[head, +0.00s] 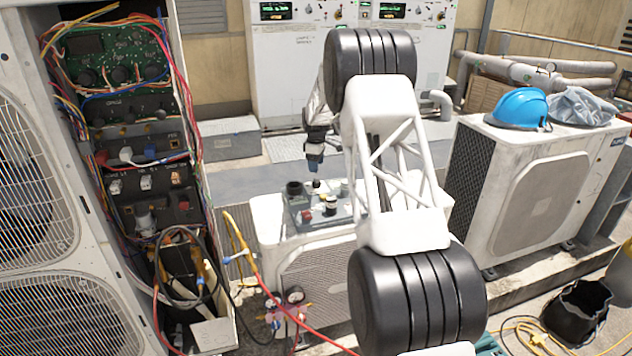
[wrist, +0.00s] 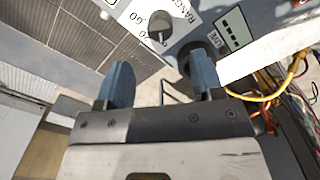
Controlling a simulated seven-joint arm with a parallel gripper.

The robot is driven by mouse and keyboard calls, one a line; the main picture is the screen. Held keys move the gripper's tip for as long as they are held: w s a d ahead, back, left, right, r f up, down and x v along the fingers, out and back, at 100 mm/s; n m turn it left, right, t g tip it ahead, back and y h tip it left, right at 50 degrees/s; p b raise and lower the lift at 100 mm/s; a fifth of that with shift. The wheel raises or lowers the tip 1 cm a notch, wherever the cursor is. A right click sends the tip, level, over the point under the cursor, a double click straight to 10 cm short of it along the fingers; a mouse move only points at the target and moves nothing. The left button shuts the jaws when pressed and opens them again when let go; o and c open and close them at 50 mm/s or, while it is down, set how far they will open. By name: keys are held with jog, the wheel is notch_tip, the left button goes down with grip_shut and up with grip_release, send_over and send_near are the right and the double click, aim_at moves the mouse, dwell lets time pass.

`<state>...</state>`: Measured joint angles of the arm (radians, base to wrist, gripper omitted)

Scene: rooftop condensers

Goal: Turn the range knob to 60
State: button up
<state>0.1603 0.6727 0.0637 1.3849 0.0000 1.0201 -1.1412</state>
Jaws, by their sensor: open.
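In the wrist view the range knob (wrist: 160,22) is a round grey-brown dial near the top edge, beside the printed word RANGE. Numbers are printed around it, and one looks like 60. A pale pointer mark shows at its lower side; which number it meets cannot be told. In the head view the grey control box (head: 292,216) sits on the white condenser, its knobs too small to tell apart. My gripper (wrist: 162,82) is open and empty, its two blue fingers short of the dial in the picture. In the head view my gripper (head: 315,160) hangs above the box.
A dark cylinder (wrist: 190,55) stands close to the right finger in the wrist view, beside a small display (wrist: 232,30). In the head view, an open wiring cabinet (head: 130,150) stands left, and a condenser with a blue helmet (head: 518,108) stands right. Red and yellow hoses run below.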

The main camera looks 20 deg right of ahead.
aim_at(316, 181)
jog(key=shift+f, duration=0.15)
jog(key=shift+f, duration=3.75)
jog(key=c, duration=0.9)
